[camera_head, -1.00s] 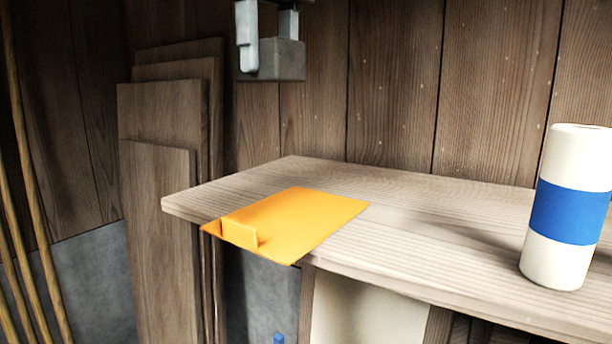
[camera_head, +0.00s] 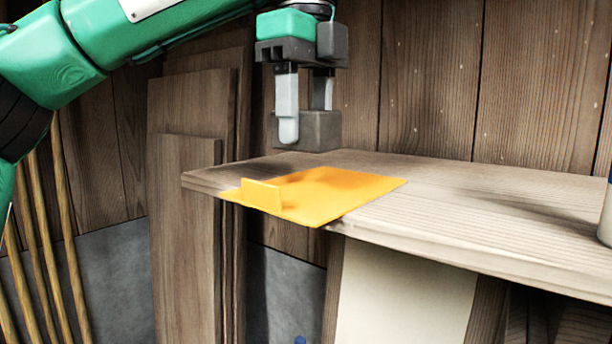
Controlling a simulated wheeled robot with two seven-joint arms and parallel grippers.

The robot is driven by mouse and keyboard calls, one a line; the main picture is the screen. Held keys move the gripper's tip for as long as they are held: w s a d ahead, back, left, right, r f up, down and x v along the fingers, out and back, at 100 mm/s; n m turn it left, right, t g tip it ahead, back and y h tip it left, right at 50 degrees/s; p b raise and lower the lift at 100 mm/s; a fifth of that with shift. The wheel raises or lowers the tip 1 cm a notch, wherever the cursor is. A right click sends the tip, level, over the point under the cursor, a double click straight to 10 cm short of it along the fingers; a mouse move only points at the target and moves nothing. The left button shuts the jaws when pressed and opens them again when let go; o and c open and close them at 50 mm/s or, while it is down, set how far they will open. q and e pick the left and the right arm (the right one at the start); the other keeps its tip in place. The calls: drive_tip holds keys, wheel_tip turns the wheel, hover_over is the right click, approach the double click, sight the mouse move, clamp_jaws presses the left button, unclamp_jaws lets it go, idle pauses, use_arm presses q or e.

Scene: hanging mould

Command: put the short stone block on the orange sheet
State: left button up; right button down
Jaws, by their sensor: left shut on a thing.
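My left gripper (camera_head: 306,110) comes in from the upper left with its two pale fingers pointing down. It is shut on a short grey stone block (camera_head: 318,131) and holds it in the air above the table's left end. The orange sheet (camera_head: 345,193) lies flat on the left end of the wooden table, with its near left part reaching past the edge. A small upright orange lip (camera_head: 262,195) stands at its near left side. The block is apart from the sheet, above and behind its lip. My right gripper is not in view.
The wooden table (camera_head: 470,215) is mostly bare to the right of the sheet. A white cylinder (camera_head: 606,215) is cut off at the right edge. Wooden boards (camera_head: 185,240) lean at the left, beside thin poles (camera_head: 70,220). A plank wall (camera_head: 430,80) stands behind.

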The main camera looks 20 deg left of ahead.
sight(306, 192)
use_arm(q)
drive_tip(key=shift+f+b, duration=0.4)
drive_tip(key=shift+f, duration=2)
drive_tip(key=shift+s, duration=0.1)
drive_tip(key=shift+f, duration=0.15)
drive_tip(key=o, duration=1.2)
drive_tip(key=shift+o, duration=0.2)
drive_tip(key=shift+r, duration=0.4)
wheel_tip(306, 192, up, 12)
drive_tip(key=p, duration=0.4)
drive_tip(key=shift+f, duration=0.25)
